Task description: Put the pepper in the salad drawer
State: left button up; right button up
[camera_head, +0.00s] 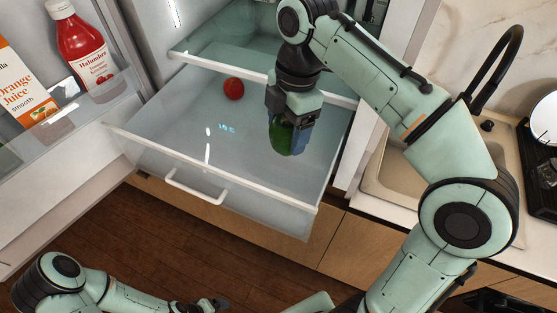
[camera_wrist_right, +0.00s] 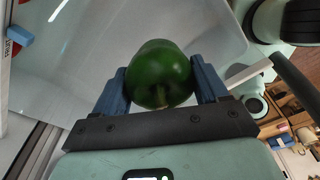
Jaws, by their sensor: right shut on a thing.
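The green pepper (camera_head: 283,139) is held in my right gripper (camera_head: 290,120), over the right part of the pulled-out salad drawer (camera_head: 172,125). In the right wrist view the pepper (camera_wrist_right: 160,75) sits between the two blue fingers of the right gripper (camera_wrist_right: 160,85), touching both sides. The drawer is clear with a white front rim and a handle. I cannot tell whether the pepper touches the drawer floor. My left gripper (camera_head: 205,305) is low at the bottom edge of the head view, away from the drawer; its fingers are too small and dark to read.
A red round tomato-like item (camera_head: 233,88) lies in the drawer at the back. The open fridge door at left holds a ketchup bottle (camera_head: 82,50) and an orange juice carton (camera_head: 22,85). A sink (camera_head: 390,180) is at right. The drawer's middle and left are clear.

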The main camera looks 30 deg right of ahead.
pick_arm(q)
jog(key=s+f+b, duration=0.3)
jog(key=s+f, duration=0.1)
jog(key=f, duration=0.1)
jog(key=shift+s, duration=0.25)
pick_arm(e)
jog(key=shift+s+f, duration=0.2)
jog(key=shift+f, duration=7.3)
jog(key=shift+w, duration=0.1)
jog(key=shift+f, duration=0.2)
jog(key=o, duration=1.1)
pick_arm(q)
jog(key=shift+f, duration=0.1)
pick_arm(e)
jog(key=shift+r, duration=0.1)
